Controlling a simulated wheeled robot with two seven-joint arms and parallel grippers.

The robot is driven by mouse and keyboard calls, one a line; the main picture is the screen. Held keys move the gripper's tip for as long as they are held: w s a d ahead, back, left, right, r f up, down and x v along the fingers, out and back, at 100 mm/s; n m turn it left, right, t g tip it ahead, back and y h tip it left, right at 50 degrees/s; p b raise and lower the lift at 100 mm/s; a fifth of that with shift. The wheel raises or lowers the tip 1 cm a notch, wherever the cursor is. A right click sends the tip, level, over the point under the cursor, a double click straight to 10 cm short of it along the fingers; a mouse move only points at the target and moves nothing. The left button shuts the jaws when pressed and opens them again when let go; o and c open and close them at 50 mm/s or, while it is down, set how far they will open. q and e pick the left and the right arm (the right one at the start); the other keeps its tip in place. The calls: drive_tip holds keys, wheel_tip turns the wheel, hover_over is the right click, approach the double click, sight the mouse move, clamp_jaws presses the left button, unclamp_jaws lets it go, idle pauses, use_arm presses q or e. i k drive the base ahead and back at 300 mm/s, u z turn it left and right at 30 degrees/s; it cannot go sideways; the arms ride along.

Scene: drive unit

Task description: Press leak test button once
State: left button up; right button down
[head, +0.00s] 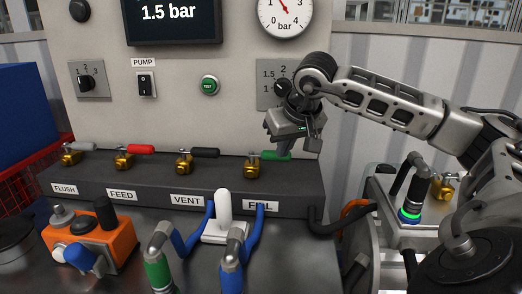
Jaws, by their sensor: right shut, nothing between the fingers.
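The round green button (209,85), marked TEST, sits on the light upright panel (235,120), right of the PUMP switch (146,84). It shows fully and nothing covers it. My right gripper (285,151) reaches in from the right and points down, in front of the panel's right part. It is right of and below the green button, clearly apart from it. It is shut and empty, and overlaps the green-handled FILL valve (254,164) in the picture. My left gripper is not in view.
A display (172,20) reads 1.5 bar beside a round gauge (285,14). The right selector knob (282,88) is close to my right gripper. Valves with grey, red (140,149) and black handles line the ledge. An orange device (90,240) and hoses stand in front.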

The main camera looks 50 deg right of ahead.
sight(209, 85)
drive_tip(key=k, duration=1)
